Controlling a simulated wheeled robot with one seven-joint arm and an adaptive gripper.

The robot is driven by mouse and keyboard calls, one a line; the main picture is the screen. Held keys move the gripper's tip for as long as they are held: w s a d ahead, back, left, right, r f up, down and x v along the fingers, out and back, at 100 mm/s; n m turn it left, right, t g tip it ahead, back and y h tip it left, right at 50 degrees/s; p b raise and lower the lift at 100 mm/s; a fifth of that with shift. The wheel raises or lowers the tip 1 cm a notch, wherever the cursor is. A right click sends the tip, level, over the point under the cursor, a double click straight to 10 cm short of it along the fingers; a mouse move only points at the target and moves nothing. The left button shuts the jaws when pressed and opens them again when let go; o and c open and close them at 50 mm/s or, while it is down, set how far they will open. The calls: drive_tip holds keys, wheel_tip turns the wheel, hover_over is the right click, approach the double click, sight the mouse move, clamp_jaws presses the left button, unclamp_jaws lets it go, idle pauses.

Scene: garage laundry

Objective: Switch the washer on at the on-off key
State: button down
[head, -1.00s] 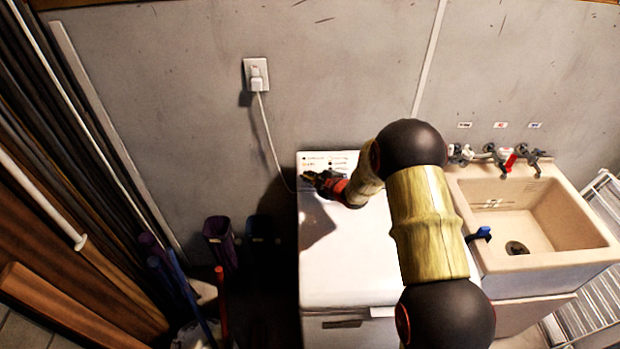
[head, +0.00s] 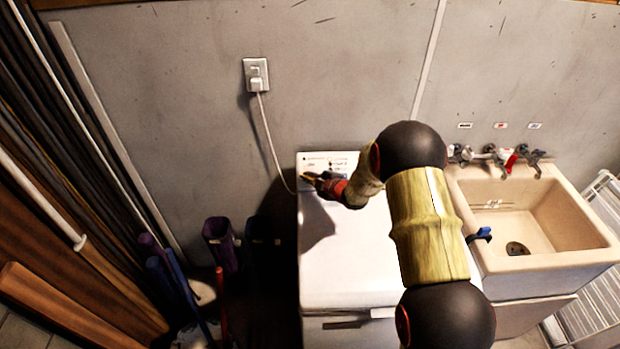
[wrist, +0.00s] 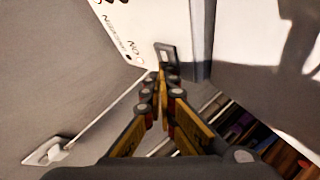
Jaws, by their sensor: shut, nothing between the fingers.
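The white washer (head: 345,255) stands against the wall, with its control panel (head: 313,158) at the back of its top. The wrist view shows part of the panel (wrist: 130,22) with printed labels, one reading "ON". Beside that label is a small grey-framed key (wrist: 166,50) at the panel's edge. My gripper (head: 306,176) is at the left end of the panel. In the wrist view my gripper (wrist: 161,72) is shut and empty, its fingertips at the key's near end. The tips overlap part of the key, and I cannot tell whether they touch it.
A power cord (head: 270,135) runs from the wall outlet (head: 256,74) down behind the washer. A utility sink (head: 540,262) with taps stands to the right. Dark bins (head: 220,240) and long boards (head: 70,305) fill the left. My arm hides part of the washer's top and panel.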

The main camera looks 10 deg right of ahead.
drive_tip(key=shift+s+f, duration=0.15)
drive_tip(key=shift+s+r+p, duration=0.2)
drive_tip(key=shift+r+p, duration=0.1)
drive_tip(key=shift+r, duration=0.5)
drive_tip(key=shift+s+r, duration=0.1)
drive_tip(key=shift+r, duration=0.4)
drive_tip(key=r, duration=0.1)
drive_tip(key=s+r+p, duration=0.1)
drive_tip(key=r+p, duration=0.1)
drive_tip(key=shift+s+a+r, duration=0.2)
drive_tip(key=shift+s+r, duration=0.15)
